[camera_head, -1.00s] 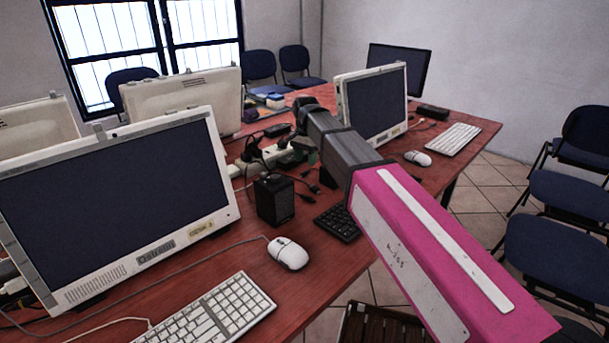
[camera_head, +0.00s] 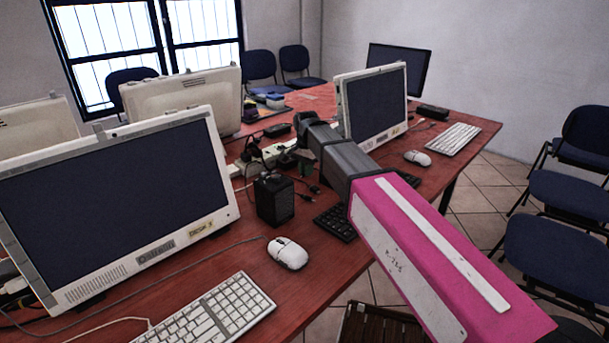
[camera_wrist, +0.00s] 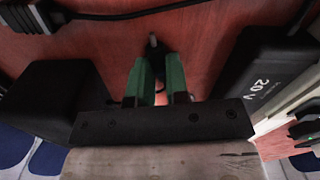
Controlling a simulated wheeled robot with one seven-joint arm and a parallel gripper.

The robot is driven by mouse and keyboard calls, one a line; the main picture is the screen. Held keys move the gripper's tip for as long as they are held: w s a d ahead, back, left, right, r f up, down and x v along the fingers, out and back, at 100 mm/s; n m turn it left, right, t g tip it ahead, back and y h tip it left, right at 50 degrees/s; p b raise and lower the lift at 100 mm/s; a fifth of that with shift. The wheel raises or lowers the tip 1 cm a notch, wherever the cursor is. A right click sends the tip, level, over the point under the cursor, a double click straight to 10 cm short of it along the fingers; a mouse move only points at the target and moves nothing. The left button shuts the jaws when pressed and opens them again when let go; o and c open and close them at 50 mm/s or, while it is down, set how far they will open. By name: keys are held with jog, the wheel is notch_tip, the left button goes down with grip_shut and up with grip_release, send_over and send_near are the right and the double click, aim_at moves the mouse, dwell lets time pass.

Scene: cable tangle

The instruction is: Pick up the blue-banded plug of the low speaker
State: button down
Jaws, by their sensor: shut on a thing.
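My gripper (camera_wrist: 158,72) has two green fingers, close together around a small dark plug whose grey tip (camera_wrist: 153,40) points away from my palm. Most of the plug is hidden between the fingers and no blue band shows. In the head view my gripper (camera_head: 303,158) is low over the middle of the table, partly hidden by my wrist. A black box-shaped speaker (camera_head: 274,200) stands to its left, near the white mouse. I cannot tell whether it is the low speaker. A black box (camera_wrist: 60,100) also shows at the left in the wrist view.
A black adapter marked 20 V (camera_wrist: 262,75) lies close on the right in the wrist view. A black cable (camera_wrist: 130,15) crosses the far side. A white power strip (camera_head: 240,170) with dark plugs, loose cable ends (camera_head: 310,188) and a black keyboard (camera_head: 335,222) crowd the table.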

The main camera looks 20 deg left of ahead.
jog(key=shift+r, duration=0.5)
jog(key=r, duration=0.2)
jog(key=s+r, duration=0.1)
jog(key=shift+a+r, duration=0.1)
jog(key=shift+r, duration=0.25)
jog(key=s+a+r, duration=0.4)
jog(key=s+r, duration=0.2)
jog(key=s, duration=0.4)
jog(key=shift+r, duration=0.15)
jog(key=s+d+f+m, duration=0.2)
jog(key=d, duration=0.7)
jog(key=shift+s+a+f, duration=0.1)
jog(key=shift+s+a, duration=0.25)
jog(key=shift+s, duration=0.3)
jog(key=shift+s+a+f, duration=0.1)
jog(key=shift+s+a, duration=0.25)
jog(key=shift+s, duration=0.25)
jog(key=shift+s+a, duration=0.35)
jog(key=shift+s, duration=0.3)
jog(key=shift+s+a, duration=0.35)
jog(key=shift+s, duration=0.4)
jog(key=shift+s+a, duration=0.35)
jog(key=shift+s, duration=0.4)
